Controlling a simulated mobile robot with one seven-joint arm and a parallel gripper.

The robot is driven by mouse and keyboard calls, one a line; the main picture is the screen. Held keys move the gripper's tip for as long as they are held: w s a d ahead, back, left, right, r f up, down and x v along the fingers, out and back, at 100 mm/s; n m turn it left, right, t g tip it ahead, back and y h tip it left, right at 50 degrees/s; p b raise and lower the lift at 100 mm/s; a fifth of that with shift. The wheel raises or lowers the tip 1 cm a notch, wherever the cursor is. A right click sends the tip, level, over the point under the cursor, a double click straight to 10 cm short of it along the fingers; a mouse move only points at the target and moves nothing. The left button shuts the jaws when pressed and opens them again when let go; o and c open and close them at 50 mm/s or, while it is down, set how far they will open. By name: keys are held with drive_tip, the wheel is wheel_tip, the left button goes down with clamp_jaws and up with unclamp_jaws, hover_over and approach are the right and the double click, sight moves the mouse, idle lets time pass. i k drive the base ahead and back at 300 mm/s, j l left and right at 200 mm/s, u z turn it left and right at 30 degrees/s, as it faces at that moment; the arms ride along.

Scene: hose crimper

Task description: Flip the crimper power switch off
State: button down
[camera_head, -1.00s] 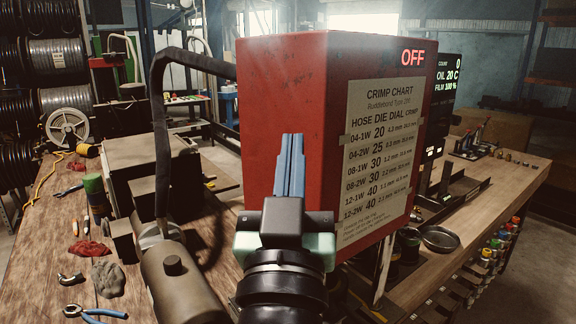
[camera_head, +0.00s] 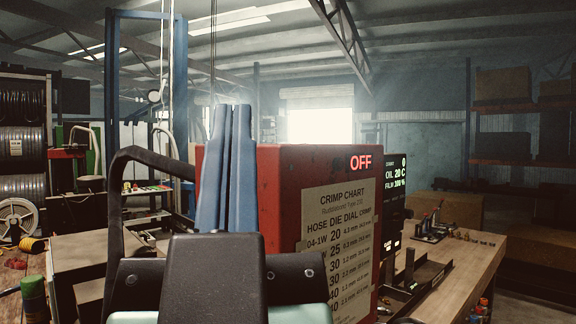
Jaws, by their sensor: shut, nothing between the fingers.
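The crimper is a red box (camera_head: 290,165) in the middle of the view, with a crimp chart (camera_head: 337,245) on its front face. A lit red "OFF" sign (camera_head: 361,162) glows at its top right corner. The power switch itself cannot be made out. My gripper (camera_head: 232,112) stands in front of the box at its left, blue fingers pointing up and pressed together, with nothing between them. Its fingertips rise above the box's top edge in the picture. The gripper body hides the lower left of the box. I cannot tell whether the gripper touches it.
A display (camera_head: 394,185) reading "OIL 20 C" stands right of the box. A wooden bench (camera_head: 465,260) with small tools runs along the right. A thick black hose (camera_head: 150,158) arches at the left, near my gripper. Hose reels (camera_head: 22,145) stand at the far left. Space above the box looks open.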

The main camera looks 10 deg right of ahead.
sight(401, 217)
drive_tip(key=i+l, duration=0.5)
drive_tip(key=l, duration=0.2)
drive_tip(key=i+l+u, duration=0.1)
drive_tip(key=l, duration=0.25)
drive_tip(key=i, duration=0.1)
